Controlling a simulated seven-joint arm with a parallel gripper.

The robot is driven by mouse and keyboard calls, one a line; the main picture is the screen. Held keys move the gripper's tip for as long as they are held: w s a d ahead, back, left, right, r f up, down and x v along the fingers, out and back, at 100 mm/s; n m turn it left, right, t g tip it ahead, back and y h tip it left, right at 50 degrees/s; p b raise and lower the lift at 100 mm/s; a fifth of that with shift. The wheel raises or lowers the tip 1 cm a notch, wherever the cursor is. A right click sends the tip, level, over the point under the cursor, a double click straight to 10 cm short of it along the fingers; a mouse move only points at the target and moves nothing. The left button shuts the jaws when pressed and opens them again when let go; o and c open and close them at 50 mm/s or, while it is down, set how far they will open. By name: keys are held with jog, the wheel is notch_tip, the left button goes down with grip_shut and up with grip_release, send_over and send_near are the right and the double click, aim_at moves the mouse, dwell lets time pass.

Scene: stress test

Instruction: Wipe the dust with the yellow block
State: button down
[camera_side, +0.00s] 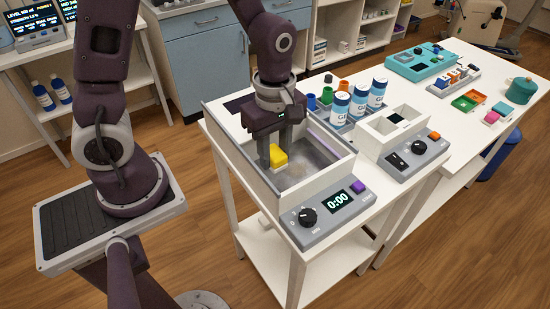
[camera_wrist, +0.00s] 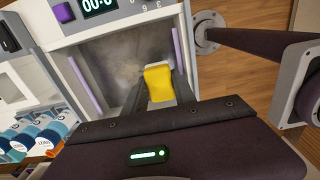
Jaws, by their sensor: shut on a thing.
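The yellow block (camera_side: 278,156) is inside an open white box-shaped machine (camera_side: 327,179), near its left side. My gripper (camera_side: 279,150) reaches down into the machine and is shut on the block; the wrist view shows the yellow block (camera_wrist: 158,83) between the fingers. Grey dust (camera_side: 315,160) lies smeared on the machine's floor, mostly to the right of the block. In the wrist view the dusty floor (camera_wrist: 115,60) shows as cloudy grey patches. I cannot tell whether the block touches the floor.
The machine's walls surround the gripper closely. Its front panel has a knob (camera_side: 308,217) and a display (camera_side: 340,201) reading 0:00. White and blue canisters (camera_side: 359,99) stand behind it. A second white device (camera_side: 393,130) stands to the right.

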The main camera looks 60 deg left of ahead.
jog(key=shift+r, duration=1.55)
